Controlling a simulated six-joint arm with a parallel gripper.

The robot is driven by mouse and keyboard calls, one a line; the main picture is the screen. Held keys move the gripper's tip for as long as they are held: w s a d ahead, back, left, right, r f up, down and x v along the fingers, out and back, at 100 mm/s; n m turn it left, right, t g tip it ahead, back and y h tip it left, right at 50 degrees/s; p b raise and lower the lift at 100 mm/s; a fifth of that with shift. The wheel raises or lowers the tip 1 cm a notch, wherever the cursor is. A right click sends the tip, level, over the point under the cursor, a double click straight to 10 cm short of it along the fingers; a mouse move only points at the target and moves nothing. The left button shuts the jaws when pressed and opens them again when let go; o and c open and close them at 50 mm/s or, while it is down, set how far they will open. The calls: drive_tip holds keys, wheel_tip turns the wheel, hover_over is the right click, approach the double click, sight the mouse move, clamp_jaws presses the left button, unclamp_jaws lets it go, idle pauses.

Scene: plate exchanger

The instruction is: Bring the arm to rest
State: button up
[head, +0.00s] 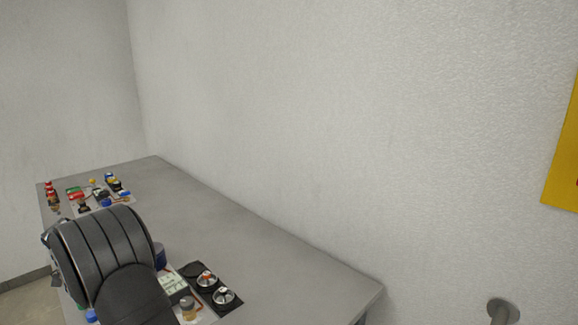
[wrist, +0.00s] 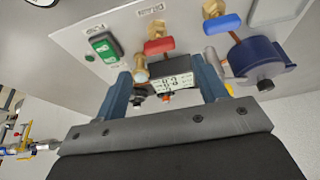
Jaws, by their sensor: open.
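My gripper (wrist: 162,68) shows in the wrist view with its two blue-grey fingers apart. A white box with a digital display (wrist: 174,82) appears between the fingers, beyond them; I cannot tell how far away it is. A brass fitting (wrist: 140,70) shows beside the left finger. In the head view my dark ribbed arm stands at the lower left, over the near end of the bench, and the gripper is hidden.
The wrist view shows a pale panel (wrist: 80,45) with a green switch (wrist: 104,46), red handle (wrist: 159,46), blue handle (wrist: 222,22) and dark blue round unit (wrist: 257,58). The grey bench (head: 260,243) is clear mid-length; several small parts (head: 105,192) sit at its far end. A wall runs alongside.

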drive_tip(key=v, duration=1.1)
drive_tip(key=x, duration=1.7)
drive_tip(key=shift+w+d+f, duration=0.1)
drive_tip(key=shift+d+f, duration=0.05)
drive_tip(key=shift+f, duration=0.1)
drive_tip(key=shift+r+n+t, duration=0.2)
drive_tip(key=shift+n+t, duration=0.2)
drive_tip(key=shift+n, duration=0.6)
drive_tip(key=n+y, duration=0.1)
drive_tip(key=n, duration=0.2)
drive_tip(key=n+y, duration=0.2)
drive_tip(key=n, duration=0.1)
drive_tip(key=shift+d+n+t, duration=0.15)
drive_tip(key=shift+n+t, duration=0.15)
drive_tip(key=shift+t, duration=0.1)
drive_tip(key=n+y, duration=0.1)
drive_tip(key=n, duration=0.3)
drive_tip(key=shift+d+n+y, duration=0.15)
drive_tip(key=shift+n+y, duration=0.25)
drive_tip(key=shift+n+g+y, duration=0.6)
drive_tip(key=shift+n, duration=1.4)
drive_tip(key=shift+m+t+h, duration=0.25)
drive_tip(key=shift+m+h, duration=0.25)
drive_tip(key=shift+m, duration=1)
drive_tip(key=shift+m+t+h, duration=0.25)
drive_tip(key=shift+m+h, duration=0.25)
drive_tip(key=shift+m, duration=1)
